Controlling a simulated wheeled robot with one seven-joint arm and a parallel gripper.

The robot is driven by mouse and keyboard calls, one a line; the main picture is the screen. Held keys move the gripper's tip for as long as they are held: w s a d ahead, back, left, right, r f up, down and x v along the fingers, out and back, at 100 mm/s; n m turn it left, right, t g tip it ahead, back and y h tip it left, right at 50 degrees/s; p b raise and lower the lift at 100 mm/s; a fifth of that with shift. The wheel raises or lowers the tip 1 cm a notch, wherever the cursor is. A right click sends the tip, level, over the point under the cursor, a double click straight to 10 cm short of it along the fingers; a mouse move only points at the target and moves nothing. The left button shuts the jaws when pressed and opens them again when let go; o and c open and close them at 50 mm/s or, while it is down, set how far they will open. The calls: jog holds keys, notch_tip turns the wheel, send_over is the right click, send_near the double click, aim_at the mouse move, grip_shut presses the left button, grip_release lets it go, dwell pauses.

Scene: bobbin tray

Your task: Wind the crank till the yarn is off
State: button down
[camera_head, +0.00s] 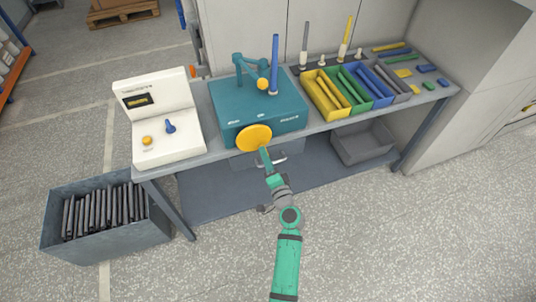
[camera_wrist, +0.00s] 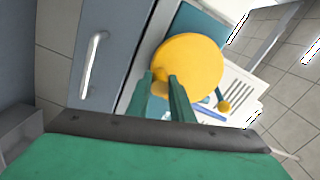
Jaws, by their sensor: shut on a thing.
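The teal winding machine (camera_head: 262,108) stands on the bench with a round yellow crank disc (camera_head: 254,138) on its front. The disc also shows large in the wrist view (camera_wrist: 192,62). My gripper (camera_head: 265,155) is at the disc's lower right edge. In the wrist view its teal fingers are shut on a small yellow-tan crank handle (camera_wrist: 160,88) by the disc's rim; the fingers partly hide it. A blue bobbin (camera_head: 274,66) stands upright on the machine, beside a teal arm (camera_head: 250,60) with an orange ball. I cannot make out any yarn strand.
A cream control box (camera_head: 160,150) with a dark display stands left of the machine. Coloured bins (camera_head: 325,112) of bobbins and several upright pegs are to the right. A grey crate (camera_head: 75,245) of dark rods is on the floor at left. A drawer handle (camera_wrist: 92,65) is near my gripper.

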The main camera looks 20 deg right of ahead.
jog(key=m, duration=0.1)
jog(key=a+m, duration=0.1)
jog(key=m, duration=0.1)
jog(key=a+m, duration=0.1)
jog(key=shift+s+f+m, duration=0.1)
jog(key=shift+f+m, duration=0.2)
jog(key=shift+f, duration=0.05)
jog(key=shift+a+r+m, duration=0.1)
jog(key=shift+a+m, duration=0.4)
jog(key=shift+m, duration=0.7)
jog(key=shift+a+r+m, duration=0.1)
jog(key=shift+a+m, duration=0.4)
jog(key=shift+m, duration=0.7)
jog(key=c, duration=1.6)
grip_release()
jog(key=shift+o, duration=0.2)
jog(key=shift+s, duration=0.1)
jog(key=s, duration=1)
jog(key=shift+s+d, duration=0.15)
jog(key=shift+s, duration=0.2)
